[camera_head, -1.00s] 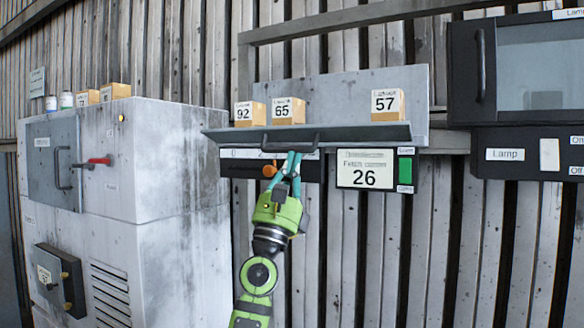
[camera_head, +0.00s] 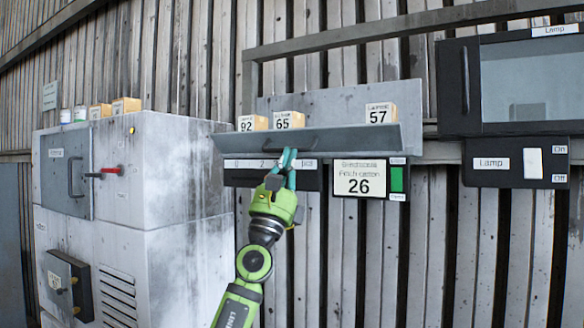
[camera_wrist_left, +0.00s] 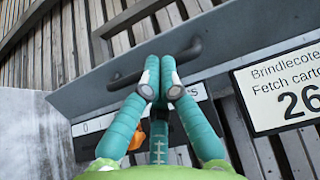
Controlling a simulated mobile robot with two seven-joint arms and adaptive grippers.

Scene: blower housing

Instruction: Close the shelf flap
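The shelf flap (camera_head: 345,139) is a grey panel along the front of the shelf in the head view. It is tilted, its face partly raised in front of the boxes. In the left wrist view, the flap (camera_wrist_left: 230,35) carries a dark bar handle (camera_wrist_left: 192,50). My left gripper (camera_wrist_left: 159,80) has its two teal fingers together, in front of the middle of the handle, which they partly hide. The bar runs across behind both fingers and does not visibly pass between them. In the head view, my left gripper (camera_head: 288,155) is at the flap's lower edge. My right gripper is out of view.
Wooden boxes marked 92 (camera_head: 252,123), 65 (camera_head: 289,119) and 57 (camera_head: 380,113) stand behind the flap. Below are a numbered strip and a sign reading 26 (camera_head: 360,178). A grey cabinet (camera_head: 180,165) stands left; a dark lamp unit (camera_head: 515,160) is right.

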